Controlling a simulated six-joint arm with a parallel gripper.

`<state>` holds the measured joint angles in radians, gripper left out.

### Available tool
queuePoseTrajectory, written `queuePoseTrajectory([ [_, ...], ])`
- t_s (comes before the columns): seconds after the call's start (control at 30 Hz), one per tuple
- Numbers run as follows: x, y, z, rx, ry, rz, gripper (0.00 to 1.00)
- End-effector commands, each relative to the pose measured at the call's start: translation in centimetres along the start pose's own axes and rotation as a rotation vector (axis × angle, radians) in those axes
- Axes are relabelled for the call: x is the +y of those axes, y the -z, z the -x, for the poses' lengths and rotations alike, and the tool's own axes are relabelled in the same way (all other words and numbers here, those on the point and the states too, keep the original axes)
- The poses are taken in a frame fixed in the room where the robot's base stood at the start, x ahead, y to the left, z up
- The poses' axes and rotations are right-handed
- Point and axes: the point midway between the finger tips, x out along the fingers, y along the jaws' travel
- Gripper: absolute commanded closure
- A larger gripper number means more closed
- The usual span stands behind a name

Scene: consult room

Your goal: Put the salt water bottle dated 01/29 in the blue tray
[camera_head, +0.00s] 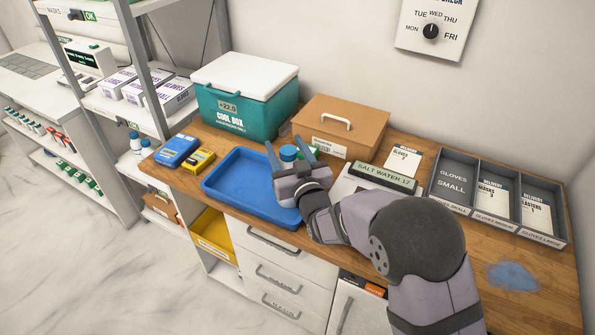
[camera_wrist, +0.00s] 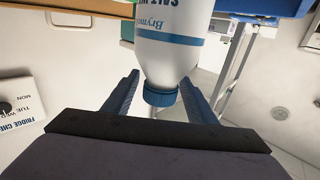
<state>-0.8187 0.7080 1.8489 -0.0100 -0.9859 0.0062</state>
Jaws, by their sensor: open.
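A white bottle with a blue cap (camera_head: 288,153) stands on the wooden counter just right of the blue tray. In the wrist view the bottle (camera_wrist: 168,50) appears upside down, with part of a "Brymor" and "SALT WA" label; no date is readable. My gripper (camera_head: 283,141) is open around the bottle's capped end. In the wrist view its two blue fingers (camera_wrist: 160,76) lie on either side of the cap, with gaps showing. The blue tray (camera_head: 215,183) looks empty where visible; my gripper hides its right end.
A teal cool box (camera_head: 240,116) and a brown box (camera_head: 350,120) stand behind. Blue (camera_head: 176,151) and yellow (camera_head: 199,159) packs lie left of the tray. A "SALT WATER 17" sign (camera_head: 384,177) and a grey divided organiser (camera_head: 497,202) stand right. A green-topped item beside the bottle is partly hidden.

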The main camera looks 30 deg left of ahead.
Motion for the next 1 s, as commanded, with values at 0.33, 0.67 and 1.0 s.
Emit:
queuePoseTrajectory([
  [0.33,0.0,-0.2,5.5,0.001,0.000,0.000,0.48],
  [0.67,0.0,-0.1,9.3,0.001,0.000,0.000,0.48],
  [1.0,0.0,0.0,10.1,0.000,0.000,0.000,0.48],
])
